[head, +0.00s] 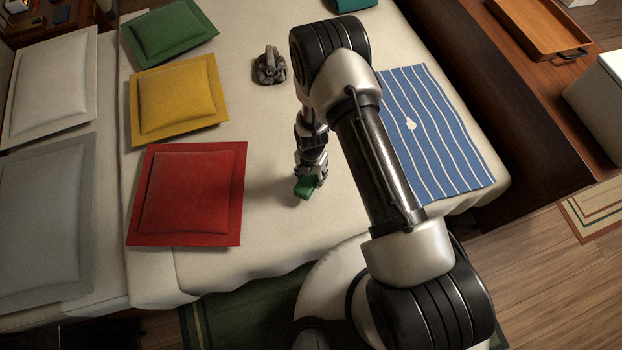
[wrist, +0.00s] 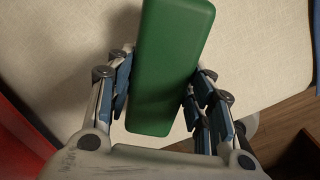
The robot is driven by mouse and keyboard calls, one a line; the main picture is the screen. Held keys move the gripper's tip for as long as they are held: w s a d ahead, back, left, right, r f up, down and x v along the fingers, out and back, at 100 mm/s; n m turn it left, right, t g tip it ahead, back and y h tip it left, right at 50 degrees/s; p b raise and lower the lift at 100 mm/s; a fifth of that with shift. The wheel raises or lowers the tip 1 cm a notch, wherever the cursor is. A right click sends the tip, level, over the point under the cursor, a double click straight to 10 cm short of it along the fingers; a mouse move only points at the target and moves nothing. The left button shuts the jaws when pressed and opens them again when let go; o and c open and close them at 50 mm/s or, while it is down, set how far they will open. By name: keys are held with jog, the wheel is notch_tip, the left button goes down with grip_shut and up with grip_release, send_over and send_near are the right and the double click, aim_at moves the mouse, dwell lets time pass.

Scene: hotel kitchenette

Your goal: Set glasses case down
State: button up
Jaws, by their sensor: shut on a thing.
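The glasses case (wrist: 170,60) is a green, long box with rounded edges. My gripper (wrist: 158,95) is shut on it, with fingers against its two long sides in the wrist view. In the head view the green case (head: 304,187) shows small below my gripper (head: 311,176), over the cream bed cover (head: 262,215). A shadow falls on the cover beside it. I cannot tell whether the case touches the cover. My arm hides part of the bed behind it.
Red (head: 187,195), yellow (head: 178,99) and green (head: 169,33) cushions lie to the left. A dark grey object (head: 270,68) sits farther back. A blue striped cloth (head: 445,140) lies on the right. The cover between the red cushion and my gripper is clear.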

aim_at(311, 179)
jog(key=shift+f+b, duration=0.4)
jog(key=shift+f, duration=1.2)
jog(key=shift+f, duration=0.1)
jog(key=shift+f, duration=0.15)
jog(key=o, duration=1.1)
jog(key=shift+r, duration=0.25)
notch_tip(311, 179, up, 12)
jog(key=p, duration=0.4)
